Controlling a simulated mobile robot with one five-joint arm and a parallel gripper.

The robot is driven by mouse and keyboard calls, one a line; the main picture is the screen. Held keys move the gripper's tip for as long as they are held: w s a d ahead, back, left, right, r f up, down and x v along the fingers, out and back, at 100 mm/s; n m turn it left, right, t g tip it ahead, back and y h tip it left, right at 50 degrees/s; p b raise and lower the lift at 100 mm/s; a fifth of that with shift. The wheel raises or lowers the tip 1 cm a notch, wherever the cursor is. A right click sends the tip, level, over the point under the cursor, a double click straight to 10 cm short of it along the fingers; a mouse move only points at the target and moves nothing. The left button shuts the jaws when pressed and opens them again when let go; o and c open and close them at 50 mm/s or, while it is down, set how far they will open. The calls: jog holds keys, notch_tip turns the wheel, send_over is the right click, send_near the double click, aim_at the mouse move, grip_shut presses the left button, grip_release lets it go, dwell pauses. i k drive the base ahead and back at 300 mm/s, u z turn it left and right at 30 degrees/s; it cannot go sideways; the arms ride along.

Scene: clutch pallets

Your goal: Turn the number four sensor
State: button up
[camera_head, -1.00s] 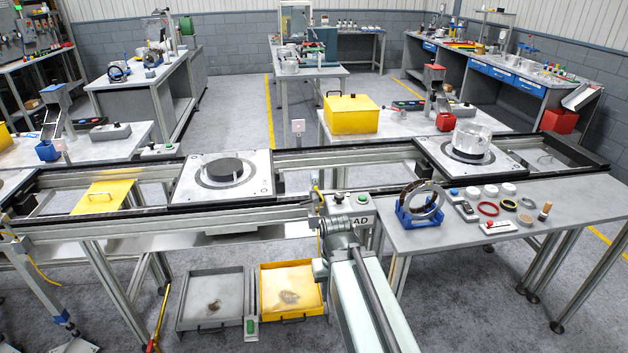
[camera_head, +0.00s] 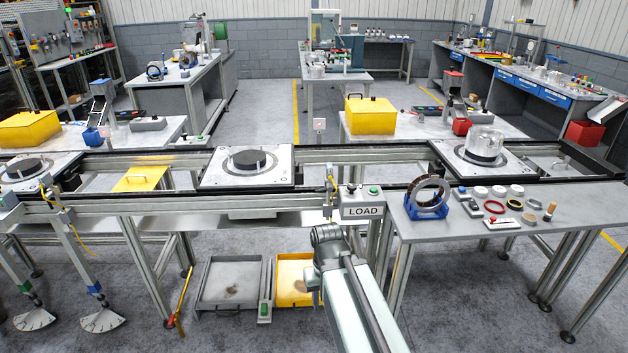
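No number four label is legible, so I cannot tell which part is the number four sensor. Along the front rail of the conveyor, a small bracketed device (camera_head: 50,187) at the left has a yellow cable and a post running down to a white dial plate (camera_head: 103,319). A similar device (camera_head: 8,198) stands at the left edge, above another dial plate (camera_head: 35,319). A yellow-cabled fitting (camera_head: 331,188) sits on the rail beside the LOAD box (camera_head: 362,204). My gripper end (camera_head: 327,238) is in front of the conveyor, below the LOAD box, apart from these devices. Its fingers cannot be made out.
Pallets with dark discs (camera_head: 250,160) and a clear cylinder (camera_head: 484,146) sit on the conveyor. A bench (camera_head: 455,228) with rings and small parts is at the right. Grey (camera_head: 230,306) and yellow (camera_head: 291,302) trays lie on the floor.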

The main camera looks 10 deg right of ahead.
aim_at(328, 170)
jog(key=u, duration=0.2)
jog(key=k, duration=0.95)
jog(key=u, duration=0.8)
jog(key=i, duration=2.05)
jog(key=z, duration=0.55)
